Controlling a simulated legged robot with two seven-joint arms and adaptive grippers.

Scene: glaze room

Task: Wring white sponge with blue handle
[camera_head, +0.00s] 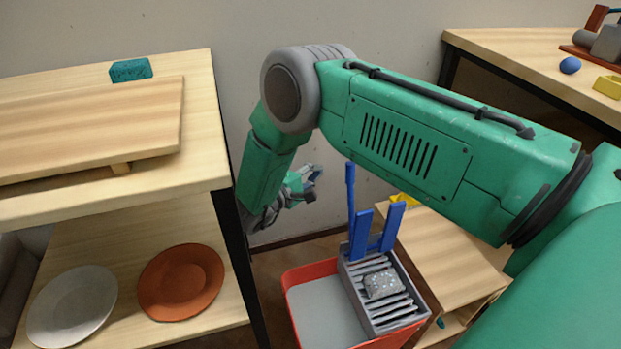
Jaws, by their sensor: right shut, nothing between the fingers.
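A whitish-grey speckled sponge (382,284) lies on the slats of a grey wringer (408,320). The wringer sits on the right part of a red bucket (291,300). A tall blue handle (351,200) stands upright at the back of the wringer, with shorter blue uprights (393,226) beside it. My right arm reaches across from the right and bends down. My right gripper (312,181) is shut and empty, left of the blue handle and apart from it, behind the bucket. My left gripper is out of view.
A wooden table (215,140) at left holds a teal sponge (130,70) and a raised board (90,125). Its lower shelf carries a white plate (72,305) and an orange plate (181,282). A low wooden unit (440,260) stands right of the bucket. A blue ball (570,65) lies on the back-right table.

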